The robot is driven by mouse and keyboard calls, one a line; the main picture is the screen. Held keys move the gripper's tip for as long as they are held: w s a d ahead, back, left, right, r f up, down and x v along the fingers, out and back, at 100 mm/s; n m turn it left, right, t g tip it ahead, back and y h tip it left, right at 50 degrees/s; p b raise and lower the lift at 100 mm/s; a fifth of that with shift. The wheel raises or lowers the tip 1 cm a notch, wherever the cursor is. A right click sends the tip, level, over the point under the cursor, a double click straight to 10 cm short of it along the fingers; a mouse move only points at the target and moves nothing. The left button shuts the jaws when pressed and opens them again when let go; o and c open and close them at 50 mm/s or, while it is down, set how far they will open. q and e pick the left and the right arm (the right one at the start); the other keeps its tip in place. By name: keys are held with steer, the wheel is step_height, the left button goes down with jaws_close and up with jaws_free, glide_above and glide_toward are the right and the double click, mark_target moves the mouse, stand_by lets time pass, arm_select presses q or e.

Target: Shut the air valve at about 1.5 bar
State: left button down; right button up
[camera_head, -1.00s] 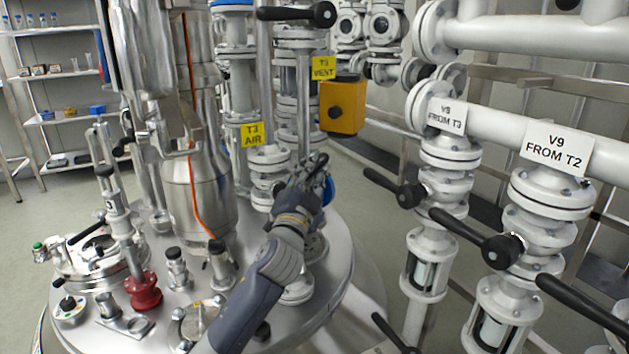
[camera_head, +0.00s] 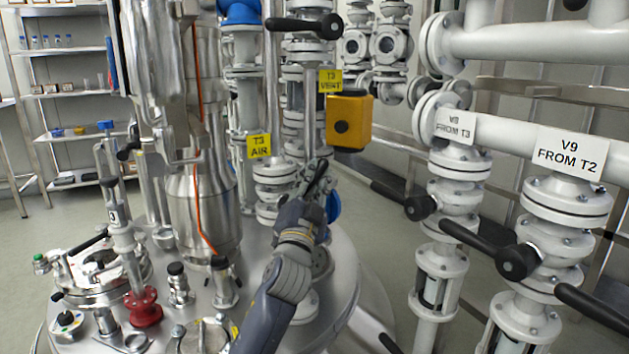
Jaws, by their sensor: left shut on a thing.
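The air valve (camera_head: 274,172) is a white flanged valve under the yellow "T3 AIR" label (camera_head: 259,145), on the steel vessel lid. My left gripper (camera_head: 312,192) is at its right side, shut on the black valve handle (camera_head: 318,172). The handle's free end slants up and to the right from the fingers. The gripper hides the handle's root and part of the valve body. A blue round part (camera_head: 333,206) shows just behind the gripper; I cannot tell what it is. No pressure reading can be made out. My right gripper is not in view.
A yellow box (camera_head: 349,121) and the "T3 VENT" label (camera_head: 330,80) are close behind. White pipes with black-handled valves (camera_head: 508,258) stand at the right. A steel column (camera_head: 200,190) rises left of the valve. Lid fittings, one red (camera_head: 143,306), stand front left.

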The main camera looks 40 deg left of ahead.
arm_select(q)
steer(key=shift+r, duration=0.15)
steer(key=c, duration=1.5)
jaws_free()
steer(key=shift+o, duration=0.2)
steer(key=v, duration=1.2)
